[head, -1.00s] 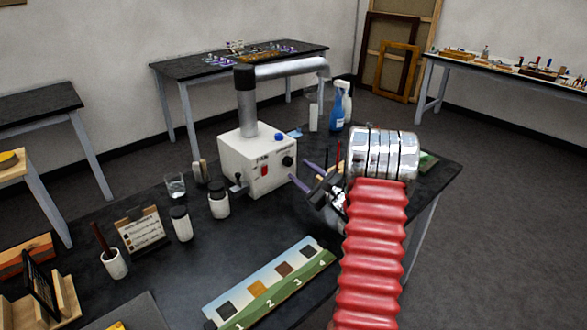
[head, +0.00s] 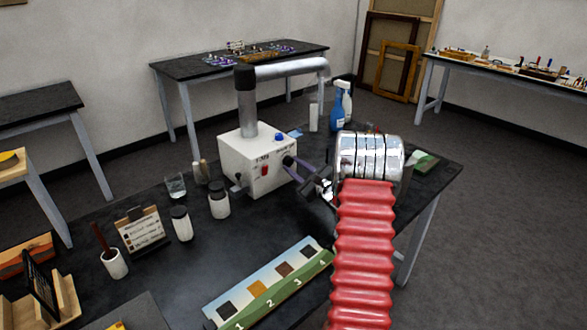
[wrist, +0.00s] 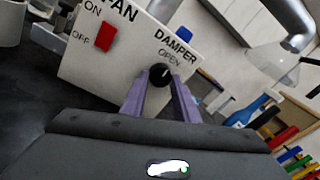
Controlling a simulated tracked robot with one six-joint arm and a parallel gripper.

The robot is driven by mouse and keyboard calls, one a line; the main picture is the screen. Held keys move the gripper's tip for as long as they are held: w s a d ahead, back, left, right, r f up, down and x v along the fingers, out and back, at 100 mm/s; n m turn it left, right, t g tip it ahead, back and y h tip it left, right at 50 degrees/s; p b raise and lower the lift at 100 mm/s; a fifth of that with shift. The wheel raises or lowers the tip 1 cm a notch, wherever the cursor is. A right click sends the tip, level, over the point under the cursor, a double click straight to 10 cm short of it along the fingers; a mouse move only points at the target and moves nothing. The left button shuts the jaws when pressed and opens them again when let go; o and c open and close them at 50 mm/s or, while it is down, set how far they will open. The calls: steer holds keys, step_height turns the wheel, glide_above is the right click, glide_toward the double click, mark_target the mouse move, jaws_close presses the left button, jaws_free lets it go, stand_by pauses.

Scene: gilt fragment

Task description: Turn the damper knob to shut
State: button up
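The black damper knob (wrist: 159,75) is on the front of a white fan box (head: 258,165), under the words DAMPER and OPEN. A small pale mark shows on its face in the wrist view; any shut label is hidden. My gripper (wrist: 161,82) has its two purple fingers on either side of the knob, tips level with it. The fingers stand apart, about a knob's width or slightly more; firm contact is not visible. In the head view my gripper (head: 296,166) reaches the box from the right, and its fingers partly hide the knob (head: 288,160).
A red fan switch (wrist: 104,37) sits left of the knob, and a blue button (head: 280,136) is on top of the box. A metal duct (head: 290,68) rises from it. A blue spray bottle (head: 337,112) stands behind my arm. White jars (head: 219,201) stand at left.

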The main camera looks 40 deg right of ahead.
steer(key=c, duration=0.4)
steer(key=shift+a, duration=0.2)
steer(key=shift+c, duration=0.3)
steer(key=shift+d, duration=0.1)
